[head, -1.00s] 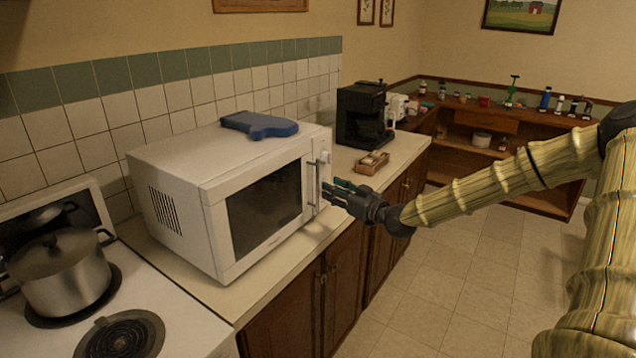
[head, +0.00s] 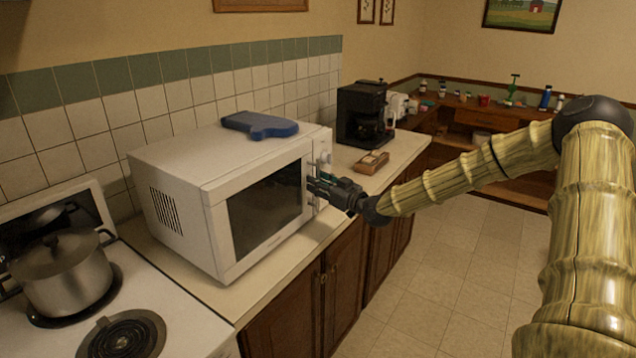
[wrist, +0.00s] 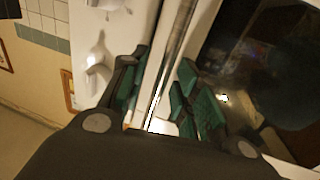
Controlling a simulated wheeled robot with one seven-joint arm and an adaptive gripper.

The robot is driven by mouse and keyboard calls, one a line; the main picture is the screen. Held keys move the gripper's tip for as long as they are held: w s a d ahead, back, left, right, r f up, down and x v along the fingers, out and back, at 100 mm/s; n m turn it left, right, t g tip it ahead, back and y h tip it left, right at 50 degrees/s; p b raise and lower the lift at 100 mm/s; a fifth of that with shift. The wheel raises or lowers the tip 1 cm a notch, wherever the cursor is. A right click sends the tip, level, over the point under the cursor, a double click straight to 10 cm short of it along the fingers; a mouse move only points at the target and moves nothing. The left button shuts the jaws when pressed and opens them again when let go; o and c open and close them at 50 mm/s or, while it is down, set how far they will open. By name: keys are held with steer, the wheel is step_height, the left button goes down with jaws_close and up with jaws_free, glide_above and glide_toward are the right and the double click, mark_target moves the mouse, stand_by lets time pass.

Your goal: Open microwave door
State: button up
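The white microwave (head: 185,165) stands on the counter with its dark-windowed door (head: 265,210) shut. Its upright metal handle (wrist: 176,45) runs down between the fingers of my gripper (wrist: 160,98) in the wrist view. The green-padded fingers are apart, one on each side of the handle, with gaps showing; the left finger is by the control panel and the right one is in front of the door window. In the head view my gripper (head: 318,188) is at the door's right edge and hides part of the handle.
A blue object (head: 260,125) lies on top of the microwave. A stove with a metal pot (head: 62,275) is at the left. A small wooden box (head: 371,163) and a black coffee maker (head: 362,115) stand right of the microwave. The floor (head: 440,260) in front looks clear.

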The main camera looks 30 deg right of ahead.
steer(key=shift+w, duration=0.2)
jaws_close()
steer(key=shift+a, duration=0.1)
